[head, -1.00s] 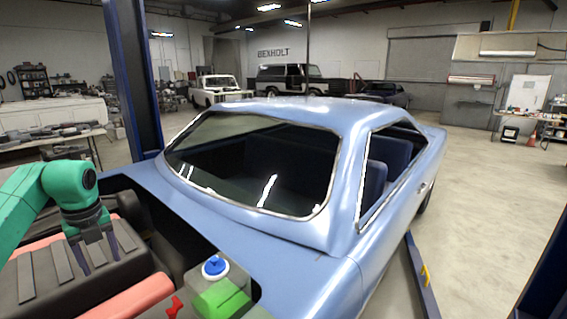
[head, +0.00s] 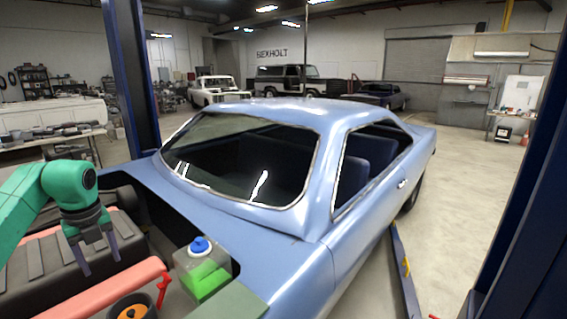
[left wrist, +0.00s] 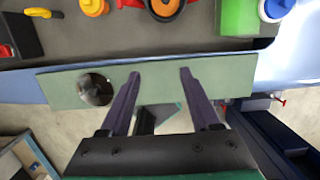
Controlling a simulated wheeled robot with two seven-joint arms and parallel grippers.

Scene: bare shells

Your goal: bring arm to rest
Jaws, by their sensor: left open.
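My left arm comes in from the left in the head view, bent down at a green wrist. In the left wrist view the open fingers (left wrist: 160,74) stretch over a pale green strip (left wrist: 225,82) with a round hole. I cannot tell whether they touch it. My right gripper is not in view.
Blue lift posts (head: 131,80) stand on both sides. Open floor (head: 460,190) lies to the right.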

